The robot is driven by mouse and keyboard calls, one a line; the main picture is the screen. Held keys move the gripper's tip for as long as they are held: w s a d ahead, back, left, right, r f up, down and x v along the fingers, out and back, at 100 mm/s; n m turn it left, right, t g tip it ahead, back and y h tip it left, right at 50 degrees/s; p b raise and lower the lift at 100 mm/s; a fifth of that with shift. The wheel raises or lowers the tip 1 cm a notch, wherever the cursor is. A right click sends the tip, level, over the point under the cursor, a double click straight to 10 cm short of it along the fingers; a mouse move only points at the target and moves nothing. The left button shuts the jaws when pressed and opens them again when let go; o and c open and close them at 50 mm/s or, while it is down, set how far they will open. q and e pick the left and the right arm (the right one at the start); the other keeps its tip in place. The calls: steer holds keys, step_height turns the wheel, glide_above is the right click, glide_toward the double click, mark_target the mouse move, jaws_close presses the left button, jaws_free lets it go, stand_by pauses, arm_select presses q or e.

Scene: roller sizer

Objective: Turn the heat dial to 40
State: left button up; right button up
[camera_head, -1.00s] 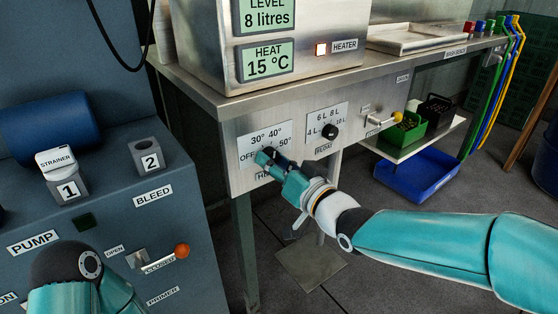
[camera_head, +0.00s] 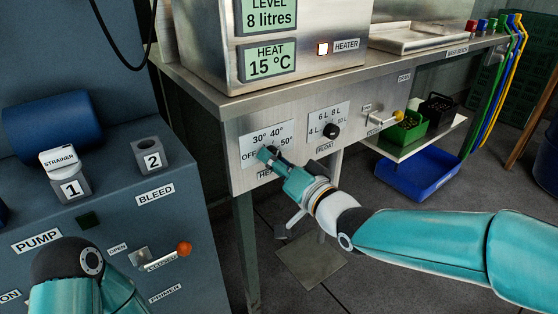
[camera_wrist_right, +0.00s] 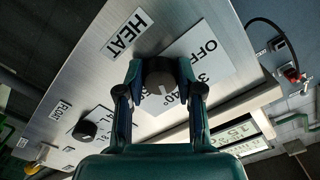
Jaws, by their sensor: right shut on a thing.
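The heat dial plate (camera_head: 265,135), marked OFF, 30°, 40° and 50°, is on the steel bench's front panel. My right gripper (camera_head: 268,155) covers the knob in the head view. In the right wrist view, the round dark heat dial (camera_wrist_right: 158,76) sits between the two fingertips of my right gripper (camera_wrist_right: 159,78), which are shut on its sides. A pale pointer mark shows on the knob on the side towards the 40° marking; its exact reading is hard to tell. The heat display (camera_head: 267,62) reads 15 °C. My left arm is at the lower left; its gripper is not visible.
The black float knob (camera_head: 332,131) is right of the heat dial, with a yellow-tipped lever (camera_head: 398,116) beyond it. The heater light (camera_head: 322,48) glows above. The blue pump unit (camera_head: 100,190), with an orange-tipped lever (camera_head: 184,249), stands at the left.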

steer(key=o, duration=0.9)
steer(key=shift+w+d+r, duration=0.2)
steer(key=shift+o, duration=1.3)
steer(key=shift+s+a+f, duration=0.1)
steer(key=v, duration=1.2)
steer(key=shift+f, duration=0.15)
